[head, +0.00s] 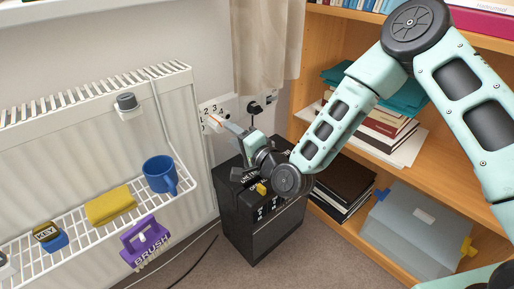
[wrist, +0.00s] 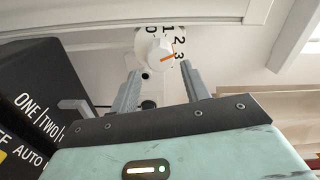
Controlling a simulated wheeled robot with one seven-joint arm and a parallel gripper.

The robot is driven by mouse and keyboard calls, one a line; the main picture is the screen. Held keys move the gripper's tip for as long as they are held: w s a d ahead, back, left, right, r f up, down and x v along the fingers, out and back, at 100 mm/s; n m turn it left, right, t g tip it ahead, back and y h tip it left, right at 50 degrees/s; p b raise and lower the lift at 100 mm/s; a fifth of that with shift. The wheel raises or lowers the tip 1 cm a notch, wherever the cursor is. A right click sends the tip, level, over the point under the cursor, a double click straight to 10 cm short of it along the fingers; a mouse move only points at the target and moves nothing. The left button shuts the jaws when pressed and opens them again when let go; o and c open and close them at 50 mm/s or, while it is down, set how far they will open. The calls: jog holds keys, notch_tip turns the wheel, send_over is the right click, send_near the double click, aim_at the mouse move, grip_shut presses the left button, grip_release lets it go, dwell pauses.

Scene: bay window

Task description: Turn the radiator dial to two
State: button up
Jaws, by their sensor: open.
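The radiator dial (wrist: 158,52) is a white knob with an orange pointer line, on a white plate printed 0, 1, 2, 3 in the wrist view. The pointer is aimed at the 3. In the head view the numbered plate (head: 209,109) shows at the wall beside the radiator (head: 60,135), with the knob partly hidden by my gripper. My gripper (wrist: 161,76) is open; its two grey fingers lie left and right of the dial's line, just below it in the wrist view, with nothing between them. Whether they touch the knob I cannot tell. The gripper also shows in the head view (head: 221,124).
A black box (head: 262,220) with switches stands under my gripper. A wire rack (head: 75,218) holds a blue mug (head: 160,175) and a yellow sponge (head: 110,205). A plug (head: 254,107) sits in the wall socket. A wooden bookshelf (head: 303,85) stands right.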

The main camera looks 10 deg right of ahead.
jog(key=p+v, duration=0.1)
jog(key=v, duration=0.9)
jog(key=shift+p, duration=0.3)
jog(key=s+a+n+g+h, duration=0.2)
jog(key=s+a+n+g, duration=0.2)
jog(key=s+n+g, duration=0.45)
jog(key=s+d+r+n+g+h, duration=0.3)
jog(key=s+d+r+n+h, duration=0.15)
jog(key=s, duration=0.45)
jog(key=s+d+r+n+g+h, duration=0.35)
jog(key=s+d+r, duration=0.25)
jog(key=s, duration=0.2)
notch_tip(320, 180, up, 34)
jog(key=p, duration=3.4)
jog(key=shift+y+p, duration=0.3)
jog(key=shift+w+d+f, duration=0.1)
jog(key=shift+d+f, duration=0.05)
